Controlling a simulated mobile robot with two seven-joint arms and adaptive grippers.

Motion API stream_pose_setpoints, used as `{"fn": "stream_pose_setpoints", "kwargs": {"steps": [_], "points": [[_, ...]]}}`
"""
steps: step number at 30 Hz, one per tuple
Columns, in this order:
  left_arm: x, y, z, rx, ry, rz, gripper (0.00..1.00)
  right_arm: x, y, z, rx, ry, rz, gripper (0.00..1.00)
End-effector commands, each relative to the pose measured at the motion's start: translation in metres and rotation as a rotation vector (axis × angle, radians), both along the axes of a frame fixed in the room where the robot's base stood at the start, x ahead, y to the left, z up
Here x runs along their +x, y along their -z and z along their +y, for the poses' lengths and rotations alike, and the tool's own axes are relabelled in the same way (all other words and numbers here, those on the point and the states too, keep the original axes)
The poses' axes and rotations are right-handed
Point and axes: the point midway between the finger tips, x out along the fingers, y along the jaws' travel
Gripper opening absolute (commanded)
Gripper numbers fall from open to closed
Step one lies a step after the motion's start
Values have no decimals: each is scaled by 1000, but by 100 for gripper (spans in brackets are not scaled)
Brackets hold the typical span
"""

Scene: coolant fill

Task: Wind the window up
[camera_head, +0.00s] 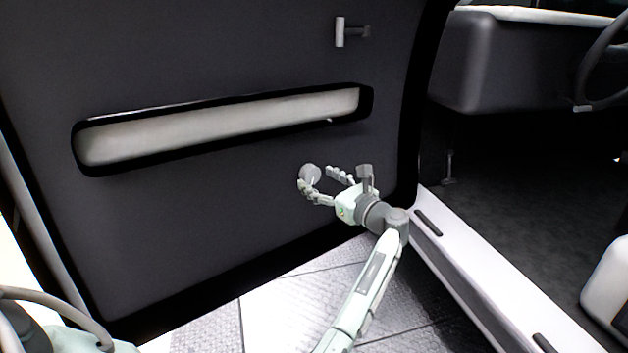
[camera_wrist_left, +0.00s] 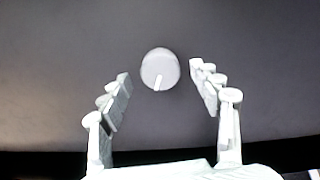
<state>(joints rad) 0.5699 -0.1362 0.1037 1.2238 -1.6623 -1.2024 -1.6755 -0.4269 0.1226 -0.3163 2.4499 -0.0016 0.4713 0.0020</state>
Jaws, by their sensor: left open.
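The dark door panel (camera_head: 230,60) fills the left and middle of the head view. A round grey knob (camera_head: 309,172), which looks like the window winder, sits low on it. In the left wrist view the knob (camera_wrist_left: 160,66) is a pale disc with a short light bar at its lower edge. My left gripper (camera_head: 315,178) is open in front of the knob. In the wrist view its fingers (camera_wrist_left: 160,74) stand left and right of the knob, with gaps on both sides. I cannot make out the window glass. My right gripper is not in view.
A long pale recess with a black rim (camera_head: 367,103) runs across the door above the knob. A small grey handle (camera_head: 340,32) is higher up. The white door sill (camera_head: 470,270), cabin and steering wheel (camera_head: 590,75) are right. Tiled floor (camera_head: 270,315) lies below.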

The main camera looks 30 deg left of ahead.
Motion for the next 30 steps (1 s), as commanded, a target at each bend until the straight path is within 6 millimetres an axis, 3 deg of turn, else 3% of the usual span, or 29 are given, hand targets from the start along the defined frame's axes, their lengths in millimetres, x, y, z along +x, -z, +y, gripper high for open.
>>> {"fn": "stream_pose_setpoints", "kwargs": {"steps": [6,15,27,30], "points": [[7,0,21,0,0,0,63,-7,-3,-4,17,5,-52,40],[8,0,24,-1,0,0,63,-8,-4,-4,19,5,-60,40],[8,0,24,0,0,0,15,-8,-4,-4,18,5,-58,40],[8,0,24,0,0,-1,13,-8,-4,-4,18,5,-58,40]]}}
